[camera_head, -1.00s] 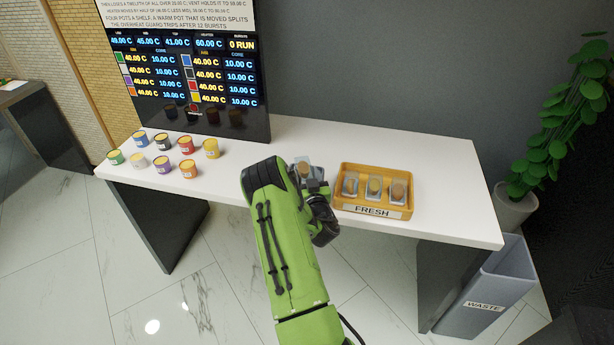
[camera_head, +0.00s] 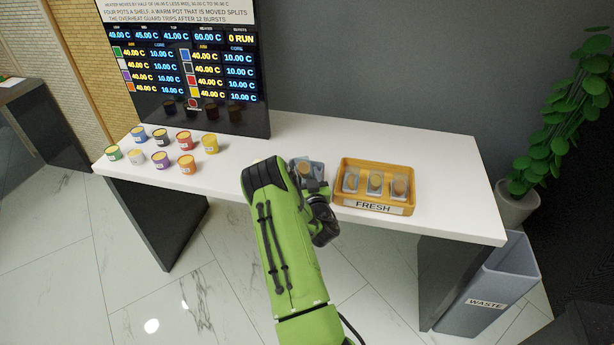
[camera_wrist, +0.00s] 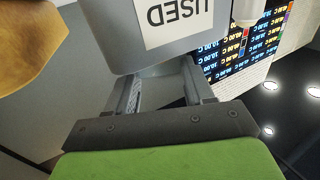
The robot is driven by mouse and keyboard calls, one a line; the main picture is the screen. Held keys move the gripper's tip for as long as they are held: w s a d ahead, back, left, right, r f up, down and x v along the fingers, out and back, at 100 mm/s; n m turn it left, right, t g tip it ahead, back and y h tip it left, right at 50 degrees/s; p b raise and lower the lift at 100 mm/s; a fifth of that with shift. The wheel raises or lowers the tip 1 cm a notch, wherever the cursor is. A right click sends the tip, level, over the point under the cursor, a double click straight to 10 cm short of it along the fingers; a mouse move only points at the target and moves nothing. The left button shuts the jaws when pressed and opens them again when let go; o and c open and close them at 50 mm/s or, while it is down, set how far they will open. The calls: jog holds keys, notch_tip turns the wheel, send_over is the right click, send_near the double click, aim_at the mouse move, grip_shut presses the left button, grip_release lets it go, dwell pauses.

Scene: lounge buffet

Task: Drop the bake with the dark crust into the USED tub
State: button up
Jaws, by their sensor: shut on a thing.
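The grey USED tub (camera_wrist: 150,40) fills the upper middle of the wrist view, with its label upside down and close to my fingers. In the head view my gripper (camera_head: 312,180) is above the table, just left of the yellow FRESH tray (camera_head: 373,207). A small brownish bake (camera_head: 304,171) shows at its tip, beside greyish surfaces. Its crust shade is too small to tell. Three more bakes in small clear holders stand in the tray. My arm hides much of the tub in the head view.
Several coloured pots (camera_head: 160,160) stand at the table's left, before a dark display board (camera_head: 190,75). A grey WASTE bin (camera_head: 490,290) stands on the floor at right. The white table (camera_head: 445,190) is clear right of the tray. A plant (camera_head: 570,120) is beyond.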

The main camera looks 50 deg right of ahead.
jog(key=shift+f+b, duration=0.45)
jog(key=shift+f, duration=0.15)
jog(key=o, duration=1.1)
